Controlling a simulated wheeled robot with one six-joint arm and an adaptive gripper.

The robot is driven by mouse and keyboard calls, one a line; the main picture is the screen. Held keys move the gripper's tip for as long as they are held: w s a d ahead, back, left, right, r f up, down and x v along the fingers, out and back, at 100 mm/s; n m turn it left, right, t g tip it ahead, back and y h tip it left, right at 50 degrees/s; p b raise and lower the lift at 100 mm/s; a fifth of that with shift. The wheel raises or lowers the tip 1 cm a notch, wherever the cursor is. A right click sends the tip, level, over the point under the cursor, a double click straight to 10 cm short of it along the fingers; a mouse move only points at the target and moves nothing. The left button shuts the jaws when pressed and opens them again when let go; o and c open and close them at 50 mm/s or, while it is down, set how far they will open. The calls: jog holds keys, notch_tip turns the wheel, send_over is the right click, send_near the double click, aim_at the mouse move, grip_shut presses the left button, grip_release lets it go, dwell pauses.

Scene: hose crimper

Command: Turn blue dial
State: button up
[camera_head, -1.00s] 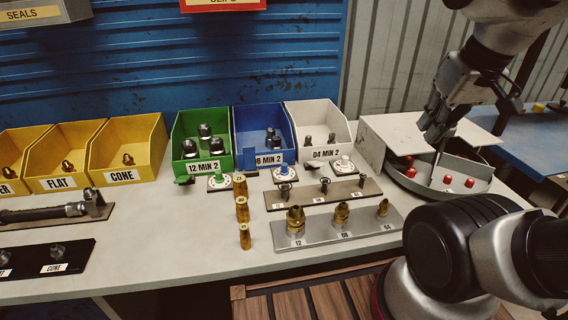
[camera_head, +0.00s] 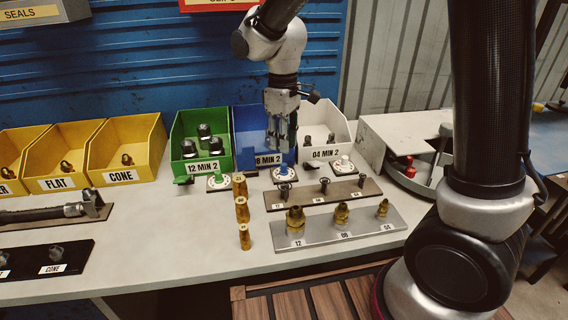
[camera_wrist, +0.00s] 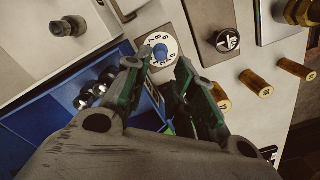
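The blue dial (camera_head: 283,170) is a small blue knob on a round white marked plate, on the bench in front of the blue bin (camera_head: 246,136). In the wrist view the dial (camera_wrist: 161,50) shows beyond my fingertips, between them and apart from both. My gripper (camera_head: 281,146) is above and just behind the dial, in front of the blue bin, fingers pointing down. In the wrist view my gripper (camera_wrist: 163,72) has its two fingers spread with nothing between them.
A green dial (camera_head: 218,178) and a white dial (camera_head: 343,163) stand to either side. Brass cylinders (camera_head: 241,212) stand in front left. A brown rack (camera_head: 350,190) and a metal plate with fittings (camera_head: 365,225) lie in front. The green bin (camera_head: 220,122) and white bin (camera_head: 338,117) flank the blue one.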

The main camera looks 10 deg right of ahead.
aim_at(284, 164)
jog(key=shift+s+d+f, duration=0.1)
jog(key=shift+s, duration=0.05)
notch_tip(284, 164, down, 7)
jog(key=shift+f, duration=0.2)
jog(key=shift+c, duration=0.2)
grip_shut()
